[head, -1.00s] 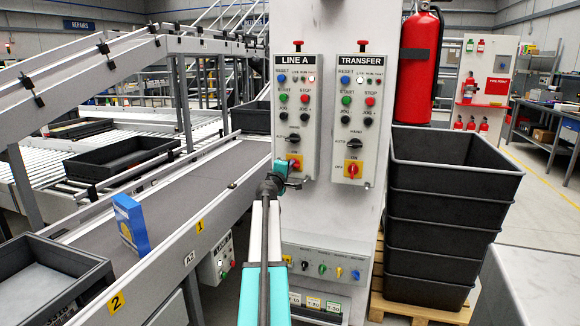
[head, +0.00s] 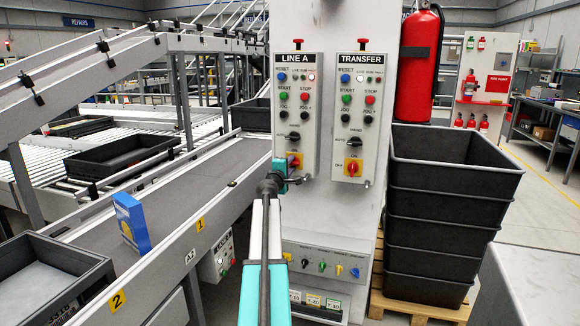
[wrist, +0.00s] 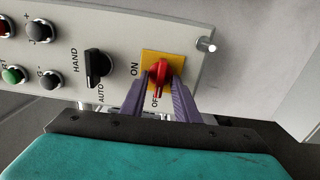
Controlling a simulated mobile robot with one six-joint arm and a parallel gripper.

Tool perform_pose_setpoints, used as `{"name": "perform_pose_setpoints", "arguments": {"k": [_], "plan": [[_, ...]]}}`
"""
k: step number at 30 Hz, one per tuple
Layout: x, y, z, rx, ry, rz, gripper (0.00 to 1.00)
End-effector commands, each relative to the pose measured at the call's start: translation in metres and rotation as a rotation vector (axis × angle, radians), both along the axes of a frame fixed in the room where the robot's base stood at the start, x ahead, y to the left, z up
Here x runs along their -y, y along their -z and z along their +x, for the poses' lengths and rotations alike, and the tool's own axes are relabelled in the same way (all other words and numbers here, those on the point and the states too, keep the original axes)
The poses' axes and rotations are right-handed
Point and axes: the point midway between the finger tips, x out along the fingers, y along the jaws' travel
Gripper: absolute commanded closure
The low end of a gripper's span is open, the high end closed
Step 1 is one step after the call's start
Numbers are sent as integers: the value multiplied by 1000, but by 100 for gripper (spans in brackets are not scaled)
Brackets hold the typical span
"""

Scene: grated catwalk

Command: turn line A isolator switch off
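The line A isolator switch (head: 294,161) is a red knob on a yellow plate, low on the LINE A panel. In the wrist view the red knob (wrist: 160,73) shows with its handle running roughly up and down, its lower end by the OFF label; the ON label is to its left. My gripper (wrist: 161,82) has its two purple fingers on either side of the handle, close against it, and looks shut on it. In the head view my gripper (head: 287,178) is at the panel's lower left and partly hides the switch.
The TRANSFER panel (head: 354,118) stands to the right with a similar isolator switch (head: 353,169). The black HAND/AUTO selector (wrist: 98,67) is beside the line A isolator. A conveyor (head: 190,195) runs at left; stacked black crates (head: 440,225) stand at right.

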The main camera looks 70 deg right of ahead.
Motion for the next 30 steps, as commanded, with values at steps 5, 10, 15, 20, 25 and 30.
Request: {"name": "perform_pose_setpoints", "arguments": {"k": [5,10,15,20,25,30], "plan": [[0,0,1,2,-1,0,72],[-2,0,1,2,-2,0,72],[-10,0,0,2,-2,0,72],[-23,0,-1,2,-3,0,72],[-40,0,-2,2,-2,0,72],[-57,1,-3,2,-2,0,72]]}}
